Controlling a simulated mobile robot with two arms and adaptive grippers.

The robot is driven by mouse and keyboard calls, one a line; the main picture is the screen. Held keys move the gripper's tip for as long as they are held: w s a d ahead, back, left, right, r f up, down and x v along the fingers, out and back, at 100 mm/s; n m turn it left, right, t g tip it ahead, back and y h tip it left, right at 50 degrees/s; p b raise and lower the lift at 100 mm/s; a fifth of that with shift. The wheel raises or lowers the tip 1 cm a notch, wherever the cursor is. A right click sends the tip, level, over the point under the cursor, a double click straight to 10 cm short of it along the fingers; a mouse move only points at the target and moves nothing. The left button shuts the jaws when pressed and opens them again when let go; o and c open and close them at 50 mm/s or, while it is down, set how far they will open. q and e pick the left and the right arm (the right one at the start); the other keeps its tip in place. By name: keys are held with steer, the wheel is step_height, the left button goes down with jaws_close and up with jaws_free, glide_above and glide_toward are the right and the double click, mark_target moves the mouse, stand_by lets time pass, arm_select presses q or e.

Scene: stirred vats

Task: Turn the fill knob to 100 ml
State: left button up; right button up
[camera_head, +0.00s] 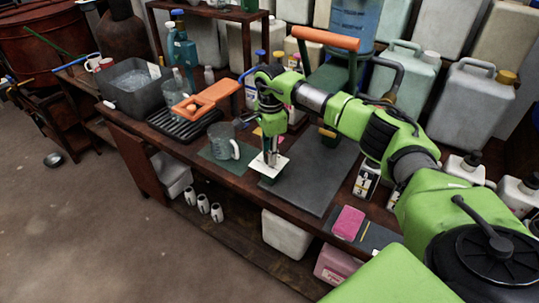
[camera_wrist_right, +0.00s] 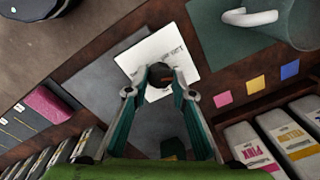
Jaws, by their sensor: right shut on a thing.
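The fill knob (camera_wrist_right: 160,73) is a small dark round knob on a white printed plate (camera_wrist_right: 181,48), seen in the right wrist view. The print on the plate is too small to read in full. In the head view the white plate (camera_head: 258,167) lies near the bench's front edge. My right gripper (camera_wrist_right: 160,82) points down over the plate, its two fingers shut on the knob from both sides. It also shows in the head view (camera_head: 271,160), where it hides the knob. My left gripper is not in view.
A clear measuring jug (camera_head: 221,142) stands on a green mat just left of the plate. A black ribbed tray (camera_head: 183,123) and a grey tub (camera_head: 135,86) are farther left. A pink pad (camera_head: 348,222) lies to the right. Large jugs crowd the back.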

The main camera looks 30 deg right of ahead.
steer(key=shift+n, duration=0.7)
steer(key=o, duration=1.1)
step_height(320, 180, up, 12)
steer(key=shift+s, duration=0.2)
steer(key=shift+a, duration=0.1)
